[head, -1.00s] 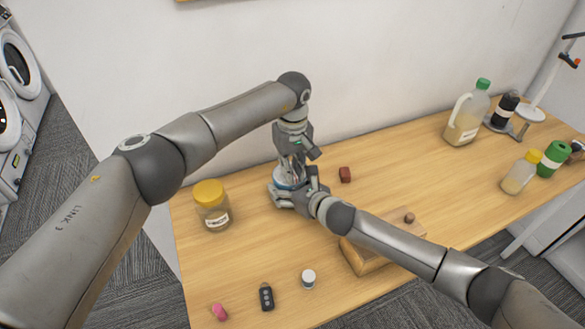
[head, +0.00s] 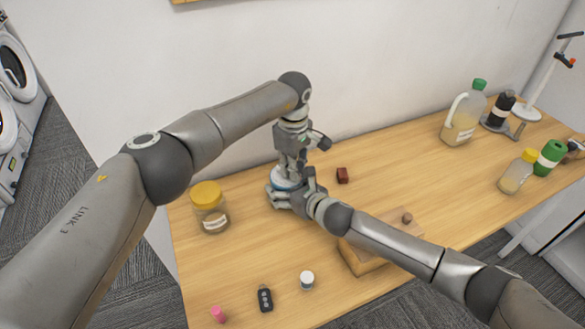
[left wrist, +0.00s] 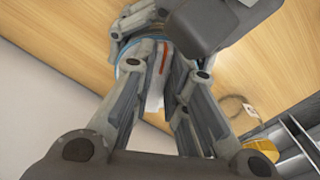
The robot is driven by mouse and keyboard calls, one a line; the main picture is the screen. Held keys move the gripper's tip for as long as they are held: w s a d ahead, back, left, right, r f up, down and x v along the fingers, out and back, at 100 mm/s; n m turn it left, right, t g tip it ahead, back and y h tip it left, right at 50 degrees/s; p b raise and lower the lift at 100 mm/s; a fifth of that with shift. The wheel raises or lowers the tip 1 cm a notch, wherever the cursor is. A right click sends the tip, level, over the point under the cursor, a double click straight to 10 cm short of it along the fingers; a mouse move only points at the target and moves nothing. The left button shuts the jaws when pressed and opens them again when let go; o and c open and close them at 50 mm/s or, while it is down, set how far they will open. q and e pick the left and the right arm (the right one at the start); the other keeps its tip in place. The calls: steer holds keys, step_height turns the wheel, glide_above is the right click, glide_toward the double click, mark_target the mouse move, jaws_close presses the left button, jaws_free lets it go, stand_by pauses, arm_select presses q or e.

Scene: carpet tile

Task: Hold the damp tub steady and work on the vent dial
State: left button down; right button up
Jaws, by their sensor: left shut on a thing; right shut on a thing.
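The damp tub (head: 281,184) is a low round tub with white and blue showing, standing near the back of the wooden table and mostly covered by my grippers. My right gripper (head: 289,194) is shut around its side. My left gripper (head: 291,170) comes down from above and is shut at the tub's top, where the vent dial is; its fingers hide the dial in the head view. In the left wrist view, the fingers of my left gripper (left wrist: 160,62) reach to the tub's top, where a blue rim, a white patch and a red mark show between them.
A yellow-lidded jar (head: 210,208) stands left of the tub, and a dark red block (head: 342,175) lies to its right. A wooden box (head: 365,262) is under my right forearm. A key fob (head: 265,298) and white-topped pot (head: 307,280) are in front. Bottles, including a jug (head: 462,120), stand right.

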stand_by(0.4)
arm_select(q)
steer(key=c, duration=1.4)
jaws_free()
steer(key=shift+c, duration=0.2)
step_height(320, 180, up, 12)
arm_select(e)
steer(key=o, duration=1.2)
steer(key=shift+c, duration=0.2)
